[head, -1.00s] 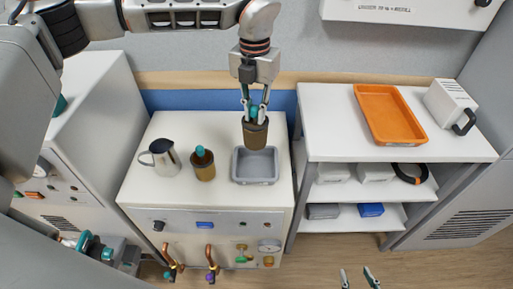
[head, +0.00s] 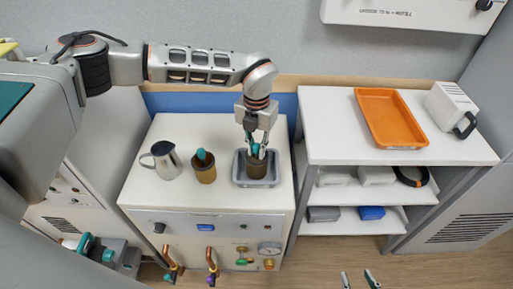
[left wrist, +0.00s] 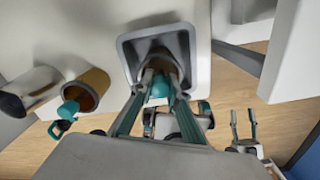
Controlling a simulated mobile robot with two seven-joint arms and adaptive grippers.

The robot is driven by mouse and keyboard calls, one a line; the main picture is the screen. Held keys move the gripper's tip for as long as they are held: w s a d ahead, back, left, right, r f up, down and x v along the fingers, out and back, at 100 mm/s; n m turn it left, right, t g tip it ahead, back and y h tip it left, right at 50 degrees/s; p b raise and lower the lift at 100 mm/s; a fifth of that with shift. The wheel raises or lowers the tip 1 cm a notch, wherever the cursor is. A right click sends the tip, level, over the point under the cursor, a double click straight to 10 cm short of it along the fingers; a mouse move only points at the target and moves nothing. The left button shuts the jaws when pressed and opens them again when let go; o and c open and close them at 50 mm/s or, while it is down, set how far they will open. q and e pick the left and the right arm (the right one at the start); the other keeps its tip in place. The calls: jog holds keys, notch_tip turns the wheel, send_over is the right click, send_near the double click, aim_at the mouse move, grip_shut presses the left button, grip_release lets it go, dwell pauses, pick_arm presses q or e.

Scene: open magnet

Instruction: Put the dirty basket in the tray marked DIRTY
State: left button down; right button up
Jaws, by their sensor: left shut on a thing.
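My left gripper (head: 256,150) is shut on the teal handle of a brown basket (head: 257,169), which hangs upright inside the grey tray (head: 239,180) on the white cabinet. I cannot tell whether the basket touches the tray floor. In the left wrist view, the gripper (left wrist: 160,90) reaches down to the basket within the grey tray (left wrist: 126,43). No DIRTY lettering is readable. A second, lighter brown basket (head: 205,174) with a teal top stands left of the tray; it also shows in the left wrist view (left wrist: 92,88). My right gripper (head: 360,280) is open and empty at the bottom edge.
A metal pitcher (head: 166,160) stands at the left of the white cabinet top (head: 215,131). An orange tray (head: 391,118) and a white box with a dark handle (head: 451,106) stand on the shelf unit to the right. Valves and knobs line the cabinet front.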

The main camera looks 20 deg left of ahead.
pick_arm(q)
jog(key=shift+f, duration=0.1)
jog(key=c, duration=2)
grip_release()
jog(key=shift+o, duration=0.2)
jog(key=shift+r, duration=0.25)
notch_tip(320, 180, up, 12)
jog(key=shift+f, duration=0.1)
